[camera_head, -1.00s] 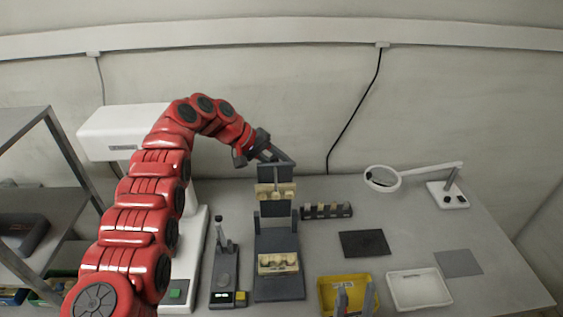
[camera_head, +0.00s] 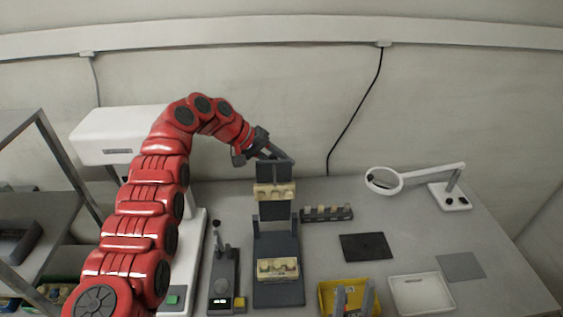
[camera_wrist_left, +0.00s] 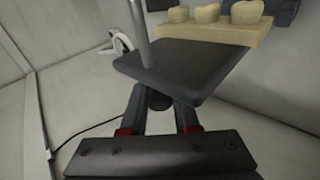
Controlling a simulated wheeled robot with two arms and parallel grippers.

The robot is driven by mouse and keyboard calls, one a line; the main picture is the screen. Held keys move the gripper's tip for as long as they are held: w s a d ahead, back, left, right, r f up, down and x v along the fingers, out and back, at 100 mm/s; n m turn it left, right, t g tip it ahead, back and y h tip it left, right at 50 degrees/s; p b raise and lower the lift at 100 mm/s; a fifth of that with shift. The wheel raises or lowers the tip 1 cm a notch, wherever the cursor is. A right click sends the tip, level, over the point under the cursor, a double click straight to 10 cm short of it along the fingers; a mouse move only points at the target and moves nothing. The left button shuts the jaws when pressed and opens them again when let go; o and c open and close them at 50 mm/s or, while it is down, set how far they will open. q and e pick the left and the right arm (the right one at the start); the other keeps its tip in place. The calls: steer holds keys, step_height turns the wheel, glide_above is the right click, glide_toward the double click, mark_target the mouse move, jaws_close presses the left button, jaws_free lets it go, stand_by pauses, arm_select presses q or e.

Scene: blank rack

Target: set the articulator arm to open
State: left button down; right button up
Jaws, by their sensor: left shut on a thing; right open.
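The articulator (camera_head: 279,295) stands on the table with a dark base and a lower cream tooth model (camera_head: 277,268). Its upper arm (camera_head: 273,172) is swung up, roughly upright, with a second tooth model (camera_head: 274,191) facing forward. My left gripper (camera_head: 277,157) is shut on the top end of this arm; the exact contact is hard to see. In the left wrist view the arm's dark plate (camera_wrist_left: 190,68), its metal pin and the teeth lie just beyond the gripper (camera_wrist_left: 160,105).
A yellow tray (camera_head: 325,291) and a white tray (camera_head: 421,292) stand at front right. A dark mat (camera_head: 365,247), a small block rack (camera_head: 327,214) and a magnifier lamp (camera_head: 384,181) lie behind. A small dark device (camera_head: 224,270) stands left of the articulator.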

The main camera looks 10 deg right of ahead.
arm_select(q)
steer(key=c, duration=1)
jaws_free()
steer(key=shift+f, duration=0.15)
steer(key=o, duration=0.4)
steer(key=shift+w, duration=0.1)
steer(key=shift+c, duration=0.2)
steer(key=p+v, duration=0.3)
steer(key=v, duration=1.4)
steer(key=shift+a, duration=0.15)
